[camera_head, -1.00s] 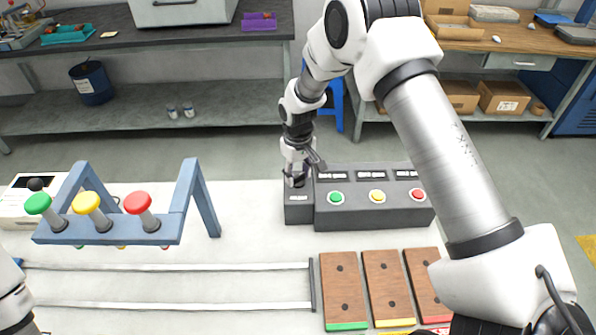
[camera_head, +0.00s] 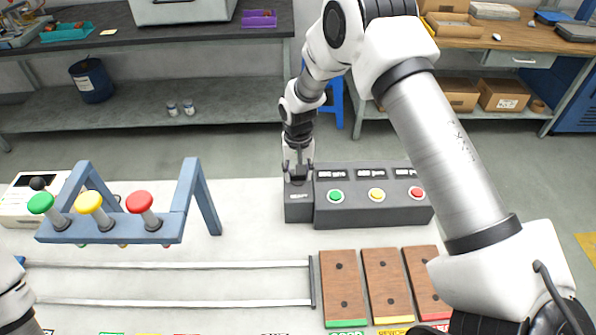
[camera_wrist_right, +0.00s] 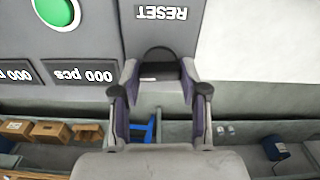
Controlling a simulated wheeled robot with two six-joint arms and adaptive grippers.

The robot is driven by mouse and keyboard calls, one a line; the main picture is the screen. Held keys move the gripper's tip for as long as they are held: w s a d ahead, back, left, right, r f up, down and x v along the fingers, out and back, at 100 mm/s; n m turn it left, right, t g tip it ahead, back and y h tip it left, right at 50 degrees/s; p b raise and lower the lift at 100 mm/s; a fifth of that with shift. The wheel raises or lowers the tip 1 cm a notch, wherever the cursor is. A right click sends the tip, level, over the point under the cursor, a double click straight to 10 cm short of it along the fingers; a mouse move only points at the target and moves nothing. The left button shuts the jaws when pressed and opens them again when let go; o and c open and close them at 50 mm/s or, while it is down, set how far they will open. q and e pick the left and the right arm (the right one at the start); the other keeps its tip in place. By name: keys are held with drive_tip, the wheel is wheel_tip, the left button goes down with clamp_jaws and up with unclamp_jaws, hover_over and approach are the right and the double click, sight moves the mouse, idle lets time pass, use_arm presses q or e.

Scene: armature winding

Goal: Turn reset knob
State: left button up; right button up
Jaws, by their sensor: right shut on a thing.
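The reset box (camera_head: 298,208) is a dark grey block at the left end of the button panel, and its RESET label (camera_wrist_right: 161,13) shows in the right wrist view. The dark reset knob (camera_wrist_right: 160,62) is between the fingers of my right gripper (camera_wrist_right: 160,85). In the head view my right gripper (camera_head: 299,170) points down at the top of the reset box and is shut on the knob, which is mostly hidden there. Only a white part of my left arm (camera_head: 14,300) shows at the left edge; its gripper is out of view.
The button panel (camera_head: 345,213) has green, yellow and red buttons. A blue rack (camera_head: 110,231) with green, yellow and red knobs stands at left. Rails (camera_head: 180,266) and wooden plates (camera_head: 343,285) lie in front. The white table (camera_head: 250,225) is clear between rack and panel.

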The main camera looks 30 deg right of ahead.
drive_tip(key=shift+s+f, duration=0.15)
drive_tip(key=shift+s, duration=0.05)
drive_tip(key=o, duration=1.1)
drive_tip(key=shift+o, duration=0.2)
drive_tip(key=shift+w, duration=0.1)
drive_tip(key=shift+r, duration=0.3)
wheel_tip(320, 180, up, 12)
drive_tip(key=shift+f, duration=0.2)
